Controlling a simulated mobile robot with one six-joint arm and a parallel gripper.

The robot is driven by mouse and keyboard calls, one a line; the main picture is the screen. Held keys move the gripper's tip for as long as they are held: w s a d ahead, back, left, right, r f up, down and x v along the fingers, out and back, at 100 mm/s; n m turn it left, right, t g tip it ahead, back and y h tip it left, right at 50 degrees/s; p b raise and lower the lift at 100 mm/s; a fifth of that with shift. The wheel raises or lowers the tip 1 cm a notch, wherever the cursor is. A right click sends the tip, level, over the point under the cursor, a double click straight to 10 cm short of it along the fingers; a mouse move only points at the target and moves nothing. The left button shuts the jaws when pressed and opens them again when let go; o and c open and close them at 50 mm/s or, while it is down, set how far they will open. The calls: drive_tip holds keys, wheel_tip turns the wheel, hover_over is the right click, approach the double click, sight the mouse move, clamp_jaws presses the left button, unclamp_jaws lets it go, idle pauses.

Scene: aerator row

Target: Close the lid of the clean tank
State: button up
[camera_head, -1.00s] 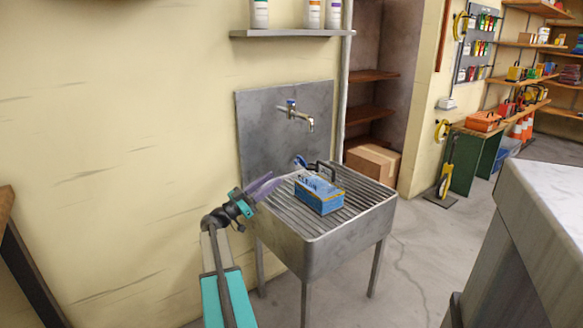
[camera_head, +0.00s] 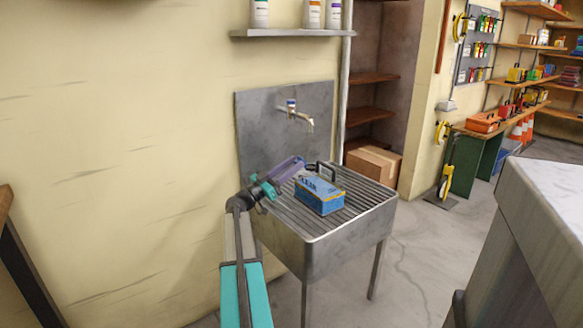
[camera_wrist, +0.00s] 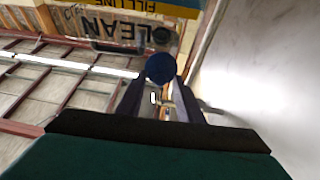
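The clean tank (camera_head: 320,194) is a blue box with a pale top and a dark handle, standing on the ribbed drainboard. Its upside-down CLEAN label (camera_wrist: 130,32) shows at the top of the wrist view. My gripper (camera_head: 298,166) is at the tank's back left corner. In the wrist view its dark fingers (camera_wrist: 160,85) stand apart, with a round dark blue piece (camera_wrist: 160,68), seemingly the lid, at their tips. I cannot tell whether they touch it. In the head view my gripper hides that piece.
The steel sink (camera_head: 345,240) carries the drainboard. A tap (camera_head: 299,116) sticks out from the backplate above it. A wall shelf (camera_head: 290,33) with bottles is higher up. A pale counter (camera_head: 545,200) stands at the right, with open floor between.

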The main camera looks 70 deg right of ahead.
drive_tip(key=shift+c, duration=0.4)
clamp_jaws()
